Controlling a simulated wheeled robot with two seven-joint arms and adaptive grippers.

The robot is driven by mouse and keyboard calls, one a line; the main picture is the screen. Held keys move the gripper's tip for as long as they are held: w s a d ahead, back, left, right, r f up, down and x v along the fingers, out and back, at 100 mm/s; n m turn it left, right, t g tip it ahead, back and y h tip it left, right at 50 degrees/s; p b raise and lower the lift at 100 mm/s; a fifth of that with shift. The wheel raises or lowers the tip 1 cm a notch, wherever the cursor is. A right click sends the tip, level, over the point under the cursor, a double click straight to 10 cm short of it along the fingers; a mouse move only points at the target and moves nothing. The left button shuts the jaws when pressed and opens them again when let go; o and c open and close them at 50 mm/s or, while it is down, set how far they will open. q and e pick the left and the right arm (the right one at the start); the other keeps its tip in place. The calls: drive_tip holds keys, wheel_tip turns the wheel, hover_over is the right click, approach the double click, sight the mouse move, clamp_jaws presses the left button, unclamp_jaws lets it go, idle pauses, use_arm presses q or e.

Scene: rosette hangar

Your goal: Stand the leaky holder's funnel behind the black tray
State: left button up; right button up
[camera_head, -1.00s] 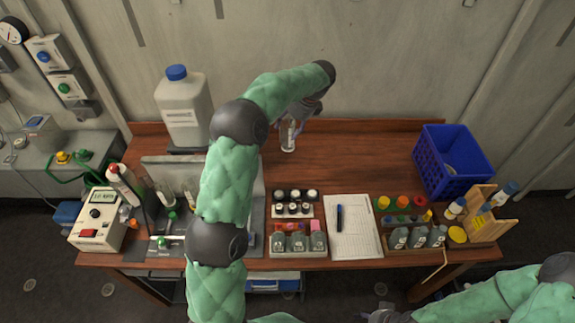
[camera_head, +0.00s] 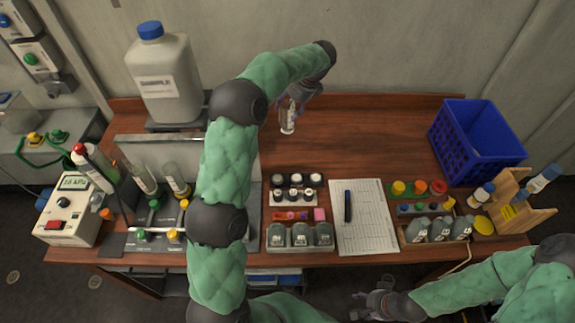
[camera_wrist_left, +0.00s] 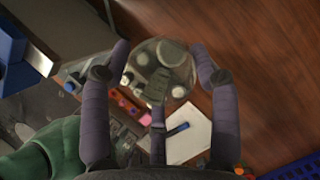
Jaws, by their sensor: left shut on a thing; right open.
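The funnel (camera_head: 288,122) is a clear cylinder with a pale label, upright in the head view. My left gripper (camera_head: 289,103) is shut on it near its top, over the back middle of the bench. Whether its foot touches the wood is unclear. In the left wrist view the funnel's round clear mouth (camera_wrist_left: 160,70) lies between the fingers (camera_wrist_left: 162,60). My right gripper (camera_head: 362,303) is open and empty, in front of the bench.
A rack of black vials (camera_head: 293,197) lies between tray and funnel. A big white jug (camera_head: 162,80) stands back left, a blue crate (camera_head: 478,140) back right. Wood right of the funnel is clear.

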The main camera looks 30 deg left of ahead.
sight(289, 123)
use_arm(q)
wheel_tip(289, 123, down, 8)
drive_tip(key=b, duration=0.6)
drive_tip(key=shift+w+r, duration=0.1)
wheel_tip(289, 123, down, 10)
drive_tip(key=b, duration=0.3)
drive_tip(key=o, duration=1.3)
drive_tip(key=shift+c, duration=0.2)
drive_tip(key=p+v, duration=0.3)
drive_tip(key=v, duration=0.9)
